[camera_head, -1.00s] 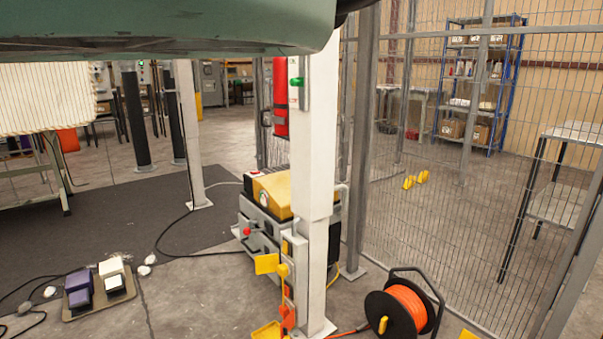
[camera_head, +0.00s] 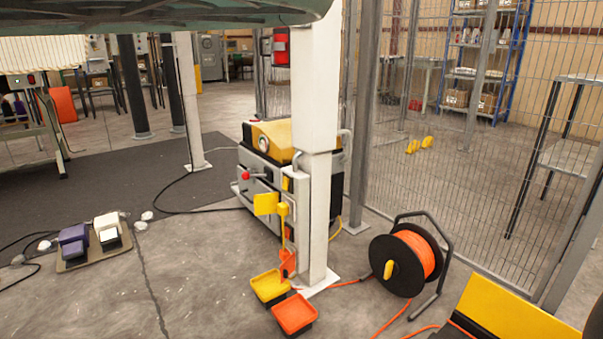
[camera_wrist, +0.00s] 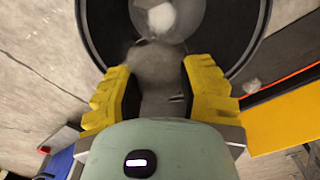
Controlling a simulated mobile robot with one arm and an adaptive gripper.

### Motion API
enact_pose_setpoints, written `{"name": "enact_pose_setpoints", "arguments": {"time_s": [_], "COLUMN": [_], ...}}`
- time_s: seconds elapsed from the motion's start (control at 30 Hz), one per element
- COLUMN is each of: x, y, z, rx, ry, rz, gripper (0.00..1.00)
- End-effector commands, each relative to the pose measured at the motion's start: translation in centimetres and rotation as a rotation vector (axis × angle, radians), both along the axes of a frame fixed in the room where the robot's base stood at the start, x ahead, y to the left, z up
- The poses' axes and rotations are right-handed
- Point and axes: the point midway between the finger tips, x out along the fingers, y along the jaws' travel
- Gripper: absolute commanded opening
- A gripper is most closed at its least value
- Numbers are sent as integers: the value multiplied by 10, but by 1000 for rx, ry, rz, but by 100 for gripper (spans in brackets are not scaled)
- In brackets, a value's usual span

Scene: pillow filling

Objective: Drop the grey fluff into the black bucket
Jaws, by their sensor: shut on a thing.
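In the wrist view, my gripper (camera_wrist: 158,88) has its two yellow fingers on either side of a blurred tuft of grey fluff (camera_wrist: 156,64) and is shut on it. The black bucket (camera_wrist: 264,22) is under and beyond the fingertips, its round dark rim cut off by the top of the view. The held fluff appears over the near part of the bucket's opening. How high it is above the bucket I cannot tell. A whitish clump (camera_wrist: 160,14) shows inside the bucket. The head view shows neither gripper nor bucket.
A small pale tuft (camera_wrist: 252,86) lies just outside the bucket. In the head view, an orange cable reel (camera_head: 412,258), yellow and orange trays (camera_head: 294,314) and a white post (camera_head: 316,150) stand ahead. Foot pedals (camera_head: 90,240) lie left. A yellow-and-black object (camera_head: 515,312) is at lower right.

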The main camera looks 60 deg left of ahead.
Motion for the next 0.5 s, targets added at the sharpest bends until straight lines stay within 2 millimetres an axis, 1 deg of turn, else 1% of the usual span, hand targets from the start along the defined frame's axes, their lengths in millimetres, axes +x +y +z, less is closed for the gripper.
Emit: {"name": "enact_pose_setpoints", "arguments": {"time_s": [0.17, 0.5], "x": [-1, -1], "y": [0, -1], "z": [-12, -52], "rx": [1, 0], "ry": [0, 0], "rz": [-1, -2], "gripper": [26, 26]}}
